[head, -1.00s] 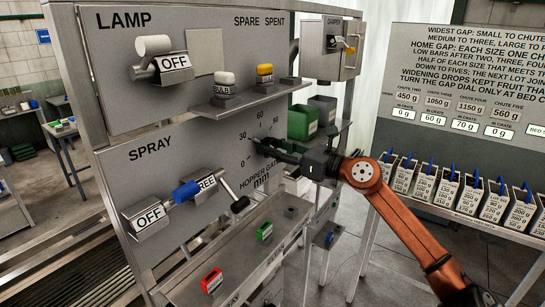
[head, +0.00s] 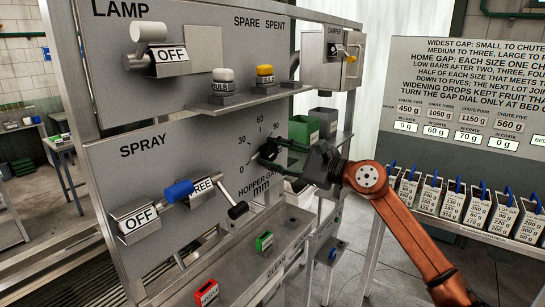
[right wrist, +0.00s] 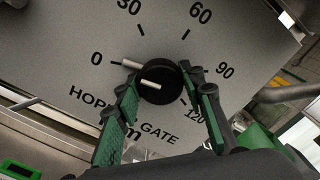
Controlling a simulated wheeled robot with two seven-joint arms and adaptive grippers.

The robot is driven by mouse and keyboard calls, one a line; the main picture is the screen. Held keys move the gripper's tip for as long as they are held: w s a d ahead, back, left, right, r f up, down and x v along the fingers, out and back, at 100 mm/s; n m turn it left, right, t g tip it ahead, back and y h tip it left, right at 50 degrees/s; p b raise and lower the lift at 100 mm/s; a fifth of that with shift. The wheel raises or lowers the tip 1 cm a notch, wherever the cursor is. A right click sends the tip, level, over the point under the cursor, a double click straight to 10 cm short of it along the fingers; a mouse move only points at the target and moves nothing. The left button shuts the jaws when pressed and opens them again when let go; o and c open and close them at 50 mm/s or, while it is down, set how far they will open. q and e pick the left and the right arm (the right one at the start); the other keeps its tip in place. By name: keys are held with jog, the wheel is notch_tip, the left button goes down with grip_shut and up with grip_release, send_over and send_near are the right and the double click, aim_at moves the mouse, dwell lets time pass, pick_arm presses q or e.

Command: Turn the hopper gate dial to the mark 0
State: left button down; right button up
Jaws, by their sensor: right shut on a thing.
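The hopper gate dial is a round black knob (right wrist: 162,83) on the grey panel, with marks from 0 to 120 around it. In the right wrist view a white line on its face and a white bar at its edge both point left, roughly toward the 0 mark (right wrist: 96,58). My right gripper (right wrist: 162,98) has its green-padded fingers on either side of the knob and is shut on it. In the head view the right gripper (head: 272,152) covers much of the dial. My left gripper is in neither view.
Above the dial a shelf holds a white bulb block (head: 223,80) and a yellow block (head: 265,74). Left of it are the blue-handled spray lever (head: 178,190) and a black-knobbed lever (head: 237,210). A green bin (head: 303,130) stands behind the gripper.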

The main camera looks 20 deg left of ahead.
jog(key=shift+f+n, duration=0.1)
jog(key=shift+n, duration=0.5)
jog(key=o, duration=1.2)
jog(key=shift+c, duration=0.2)
jog(key=shift+d, duration=0.1)
jog(key=v, duration=1.2)
